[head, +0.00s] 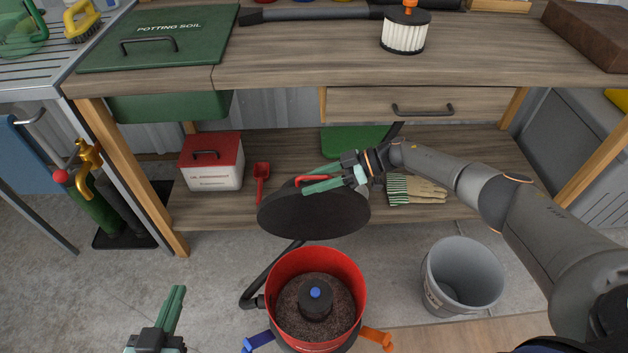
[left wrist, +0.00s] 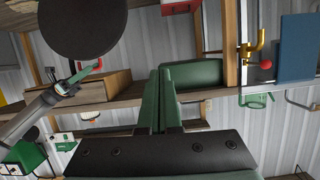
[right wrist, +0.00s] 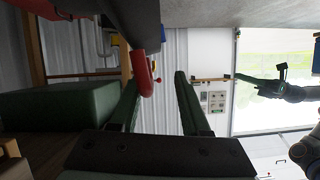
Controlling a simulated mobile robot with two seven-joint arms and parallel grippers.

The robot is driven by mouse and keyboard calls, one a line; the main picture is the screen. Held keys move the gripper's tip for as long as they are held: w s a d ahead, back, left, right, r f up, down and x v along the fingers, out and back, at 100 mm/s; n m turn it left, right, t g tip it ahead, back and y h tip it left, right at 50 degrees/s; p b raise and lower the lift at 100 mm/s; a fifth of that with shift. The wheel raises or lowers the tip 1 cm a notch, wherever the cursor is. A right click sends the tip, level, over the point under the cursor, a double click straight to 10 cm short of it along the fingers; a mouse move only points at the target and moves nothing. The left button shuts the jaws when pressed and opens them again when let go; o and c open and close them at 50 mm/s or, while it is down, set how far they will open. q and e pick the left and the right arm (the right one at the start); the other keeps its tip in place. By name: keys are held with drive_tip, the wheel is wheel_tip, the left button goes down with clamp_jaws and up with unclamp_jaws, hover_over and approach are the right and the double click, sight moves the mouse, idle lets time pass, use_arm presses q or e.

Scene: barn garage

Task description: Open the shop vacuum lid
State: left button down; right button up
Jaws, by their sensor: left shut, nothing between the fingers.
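The shop vacuum's red drum (head: 355,285) stands on the floor with its top uncovered, showing debris and a central blue-knobbed dark part (head: 316,293). Its round black lid (head: 310,218) is raised and tilted behind the drum, with a broad dark face towards me. It also shows in the left wrist view (left wrist: 92,22). My right gripper (head: 312,179) is at the red lid handle (head: 301,182). Its fingers are apart in the right wrist view, with the handle (right wrist: 147,78) near the left finger. My left gripper (head: 178,290) is shut and empty, left of the drum.
A grey bucket (head: 462,275) stands to the right of the drum. The workbench (head: 290,62) is behind, with a lower shelf (head: 225,205) holding a red-topped box (head: 212,160), a red scoop (head: 261,178) and gloves (head: 415,190). Open floor lies to the left.

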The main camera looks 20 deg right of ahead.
drive_tip(key=shift+s+d+r, duration=0.1)
drive_tip(key=shift+d+r, duration=0.05)
drive_tip(key=shift+d, duration=0.2)
drive_tip(key=p+v, duration=0.1)
drive_tip(key=v, duration=0.3)
drive_tip(key=shift+d+r, duration=0.2)
drive_tip(key=shift+d, duration=0.1)
use_arm(q)
drive_tip(key=s+f+g, duration=0.3)
drive_tip(key=f, duration=0.3)
drive_tip(key=shift+s+f+n+y, duration=0.15)
drive_tip(key=shift+s+n+y, duration=0.2)
drive_tip(key=shift+n+y, duration=0.05)
use_arm(e)
drive_tip(key=v, duration=0.7)
